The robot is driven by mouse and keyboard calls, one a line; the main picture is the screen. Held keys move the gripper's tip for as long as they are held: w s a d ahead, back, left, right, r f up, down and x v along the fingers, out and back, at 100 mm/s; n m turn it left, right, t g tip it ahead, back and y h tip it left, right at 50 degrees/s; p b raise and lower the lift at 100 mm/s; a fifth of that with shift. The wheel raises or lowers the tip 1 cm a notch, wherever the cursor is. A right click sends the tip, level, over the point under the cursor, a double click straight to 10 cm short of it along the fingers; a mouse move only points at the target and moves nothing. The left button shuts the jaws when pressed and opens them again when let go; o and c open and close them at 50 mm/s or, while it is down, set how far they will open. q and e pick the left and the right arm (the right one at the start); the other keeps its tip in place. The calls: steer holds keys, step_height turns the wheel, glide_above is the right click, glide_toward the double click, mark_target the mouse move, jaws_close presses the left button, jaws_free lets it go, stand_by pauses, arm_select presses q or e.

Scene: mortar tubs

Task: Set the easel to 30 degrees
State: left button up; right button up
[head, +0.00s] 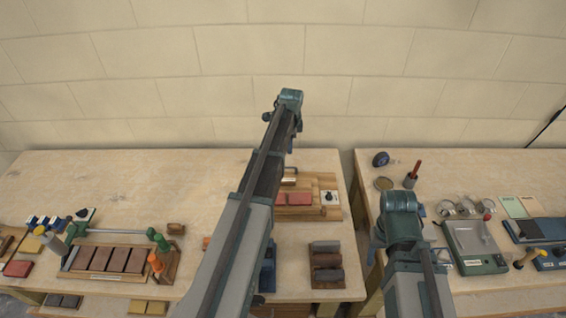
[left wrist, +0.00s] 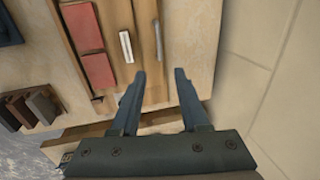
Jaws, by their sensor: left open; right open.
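The likely easel is a low wooden stand (head: 318,211) on the bench just right of my left arm in the head view. It bears reddish tiles (head: 294,198) and a white plate with a dark knob (head: 330,198). My arm hides part of it. In the left wrist view, its wooden boards, red tiles (left wrist: 97,70) and a pale metal bar (left wrist: 126,46) show close up. My left gripper (left wrist: 160,73) is open and empty, its fingertips over the boards by a second thin bar (left wrist: 157,40). I cannot read its angle.
Dark blocks (head: 326,262) on a wooden rack stand in front of the stand. A tile board with green clamps (head: 108,259) lies to the left. A scale (head: 473,243) and glass dishes (head: 465,206) stand on the right bench. A gap separates the benches; a block wall (head: 180,75) rises behind.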

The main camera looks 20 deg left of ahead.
mark_target(289, 168)
arm_select(q)
steer(key=f+b, duration=0.4)
steer(key=w+f+b, duration=0.1)
steer(key=f+b, duration=0.4)
steer(key=w+a+f+b, duration=0.1)
steer(key=f+b, duration=0.3)
steer(key=shift+w+f+b, duration=0.2)
steer(key=shift+f+b, duration=0.1)
steer(key=shift+f, duration=0.05)
arm_select(e)
step_height(289, 168, down, 14)
steer(key=shift+r, duration=0.15)
arm_select(q)
steer(key=shift+r, duration=0.1)
arm_select(e)
steer(key=shift+r, duration=0.1)
arm_select(q)
jaws_close()
